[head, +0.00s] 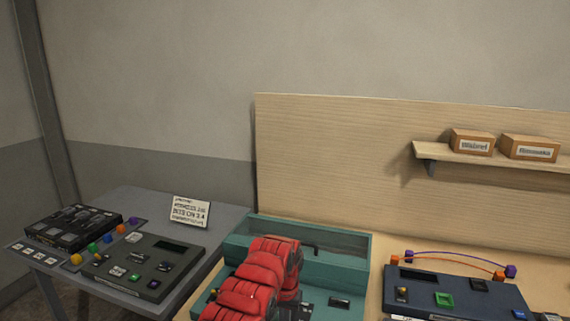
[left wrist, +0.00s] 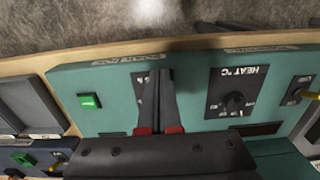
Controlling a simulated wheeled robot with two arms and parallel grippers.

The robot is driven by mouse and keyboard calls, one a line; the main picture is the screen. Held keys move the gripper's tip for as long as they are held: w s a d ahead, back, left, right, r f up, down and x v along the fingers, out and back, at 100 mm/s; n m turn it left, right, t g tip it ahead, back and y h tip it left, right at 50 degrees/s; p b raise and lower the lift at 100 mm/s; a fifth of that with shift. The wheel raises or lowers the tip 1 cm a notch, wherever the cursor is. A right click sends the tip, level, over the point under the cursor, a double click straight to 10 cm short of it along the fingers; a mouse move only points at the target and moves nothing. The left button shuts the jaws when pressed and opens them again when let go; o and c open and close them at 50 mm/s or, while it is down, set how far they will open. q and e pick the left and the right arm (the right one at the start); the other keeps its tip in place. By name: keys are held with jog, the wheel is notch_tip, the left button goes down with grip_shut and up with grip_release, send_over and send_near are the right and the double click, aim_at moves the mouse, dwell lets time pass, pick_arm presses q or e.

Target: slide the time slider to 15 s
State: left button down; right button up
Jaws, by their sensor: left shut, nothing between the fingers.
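The teal console (head: 345,258) stands on the wooden bench, partly covered by my red left arm. In the left wrist view its teal panel (left wrist: 115,112) carries a green button (left wrist: 90,101) and a dark HEAT °C dial (left wrist: 234,100). My left gripper (left wrist: 159,74) is shut and empty, over the panel between the green button and the dial. A dark plate with pale marks (left wrist: 139,78) shows beside the fingers. The fingers hide most of it, so I cannot make out the time slider or its setting. My right gripper is in neither view.
A dark blue console (head: 455,293) with cables stands to the right on the bench. A grey side table (head: 140,202) on the left holds dark control boxes (head: 145,265) and a sign (head: 189,211). A shelf (head: 490,158) with two boxes is on the backboard.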

pick_arm(q)
jog(key=shift+f, duration=0.15)
jog(key=shift+f+b, duration=1.1)
jog(key=shift+f, duration=0.05)
jog(key=shift+f, duration=0.1)
jog(key=shift+s+a+r+p, duration=0.15)
jog(key=shift+r+p, duration=0.2)
jog(key=shift+p, duration=1)
jog(key=shift+s+r+p, duration=0.25)
jog(key=shift+s+p, duration=0.15)
jog(key=shift+p, duration=1.75)
notch_tip(320, 180, up, 7)
jog(key=p, duration=0.4)
